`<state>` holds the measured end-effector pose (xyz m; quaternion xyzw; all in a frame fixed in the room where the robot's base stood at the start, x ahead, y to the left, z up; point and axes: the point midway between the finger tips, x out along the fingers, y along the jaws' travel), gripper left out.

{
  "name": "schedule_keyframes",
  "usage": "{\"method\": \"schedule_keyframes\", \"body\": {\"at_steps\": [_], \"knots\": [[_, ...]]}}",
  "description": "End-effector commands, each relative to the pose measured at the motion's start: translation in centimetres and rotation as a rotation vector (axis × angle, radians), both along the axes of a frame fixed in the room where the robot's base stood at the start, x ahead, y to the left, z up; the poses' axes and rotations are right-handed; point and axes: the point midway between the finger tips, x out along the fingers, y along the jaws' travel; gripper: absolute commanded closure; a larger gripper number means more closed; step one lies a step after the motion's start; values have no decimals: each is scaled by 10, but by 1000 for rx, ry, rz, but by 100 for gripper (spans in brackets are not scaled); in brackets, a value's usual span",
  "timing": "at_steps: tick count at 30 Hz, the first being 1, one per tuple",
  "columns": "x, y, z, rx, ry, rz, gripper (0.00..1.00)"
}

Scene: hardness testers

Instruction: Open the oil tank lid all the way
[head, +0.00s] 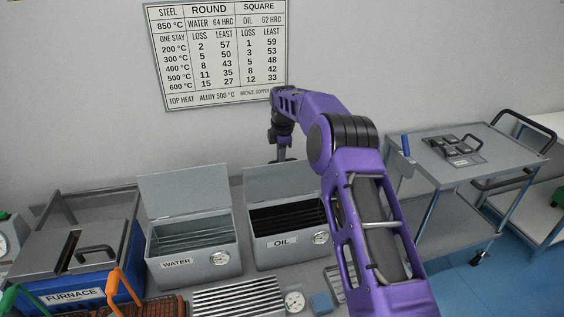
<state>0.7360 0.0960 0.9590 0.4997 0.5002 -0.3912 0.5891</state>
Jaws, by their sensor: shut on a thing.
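The oil tank (290,251) is a grey box labelled OIL with a round gauge on its front. Its lid (265,184) stands raised at the back, roughly upright, and the dark inside with bars shows. My gripper (283,158) is at the lid's top edge, reached from above by my purple arm, and is shut on the lid. The fingertips are small in this view, and my arm covers the right end of the lid and tank.
The water tank (196,269) stands to the left with its lid also raised. Further left is the blue furnace (117,295) with a handled cover. A ribbed metal plate (238,299) and a small gauge (294,301) lie in front. A grey cart (465,175) stands right.

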Motion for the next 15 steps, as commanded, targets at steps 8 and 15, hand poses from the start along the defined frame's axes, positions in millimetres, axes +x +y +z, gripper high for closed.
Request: {"method": "schedule_keyframes", "body": {"at_steps": [8, 15], "knots": [[13, 3, -6, 1, 5, 1, 100], [18, 5, -7, 0, 4, 1, 100]]}}
